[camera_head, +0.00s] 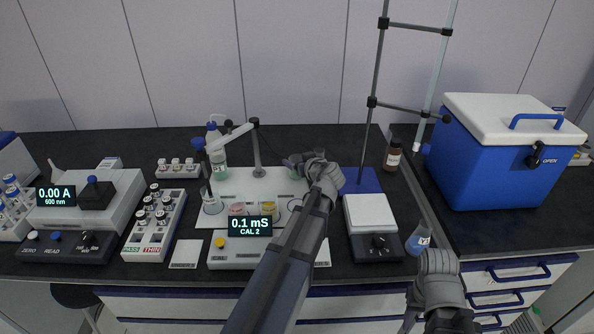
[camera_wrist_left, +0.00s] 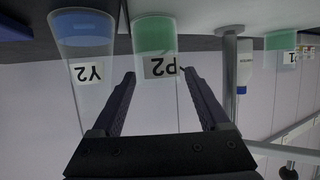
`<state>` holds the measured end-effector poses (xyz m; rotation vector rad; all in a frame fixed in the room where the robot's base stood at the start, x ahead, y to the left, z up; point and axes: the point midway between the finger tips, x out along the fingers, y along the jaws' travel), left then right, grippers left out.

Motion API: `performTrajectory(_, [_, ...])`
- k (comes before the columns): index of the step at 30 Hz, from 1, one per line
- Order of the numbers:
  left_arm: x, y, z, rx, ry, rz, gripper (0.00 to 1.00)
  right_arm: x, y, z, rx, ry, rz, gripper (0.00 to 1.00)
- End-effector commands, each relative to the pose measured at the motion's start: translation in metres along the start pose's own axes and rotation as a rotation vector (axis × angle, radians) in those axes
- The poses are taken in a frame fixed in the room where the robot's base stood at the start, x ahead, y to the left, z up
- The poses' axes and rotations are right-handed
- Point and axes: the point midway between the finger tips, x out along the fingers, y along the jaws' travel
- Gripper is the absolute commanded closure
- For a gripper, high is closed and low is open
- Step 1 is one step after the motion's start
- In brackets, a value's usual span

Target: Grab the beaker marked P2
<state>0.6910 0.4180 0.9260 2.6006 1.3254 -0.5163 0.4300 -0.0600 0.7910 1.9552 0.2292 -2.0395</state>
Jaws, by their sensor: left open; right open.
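The beaker marked P2 (camera_wrist_left: 153,40) is clear with green contents and shows upside down in the left wrist view, its label in line with the gap between my fingers. My right gripper (camera_head: 437,259) is open at the front right of the bench.
A beaker marked Y2 (camera_wrist_left: 85,45) with blue contents stands close beside P2. A beaker marked P1 (camera_wrist_left: 280,44) is farther off. A blue-filled beaker (camera_head: 417,241) is by my right gripper. A metal stand (camera_head: 373,110) and blue cooler (camera_head: 500,150) stand to the right.

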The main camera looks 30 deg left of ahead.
Motion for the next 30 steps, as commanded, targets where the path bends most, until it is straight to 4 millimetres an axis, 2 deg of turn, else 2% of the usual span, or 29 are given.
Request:
performTrajectory(4, [0.025,0.003,0.008,0.0,0.0,-0.002,0.22,0.016,-0.002,-0.001,0.0,0.0,0.0,0.5])
performTrajectory(8, [0.042,0.003,0.006,-0.001,-0.001,-0.001,0.22,0.021,-0.002,-0.001,0.0,0.0,0.0,0.5])
performTrajectory(16, [0.044,0.002,0.004,0.0,-0.001,0.001,0.22,0.021,-0.002,-0.001,0.0,0.0,0.0,0.5])
performTrajectory(30, [0.043,0.002,0.005,0.0,0.0,0.001,0.75,0.021,-0.002,-0.001,0.0,0.0,0.0,0.5])
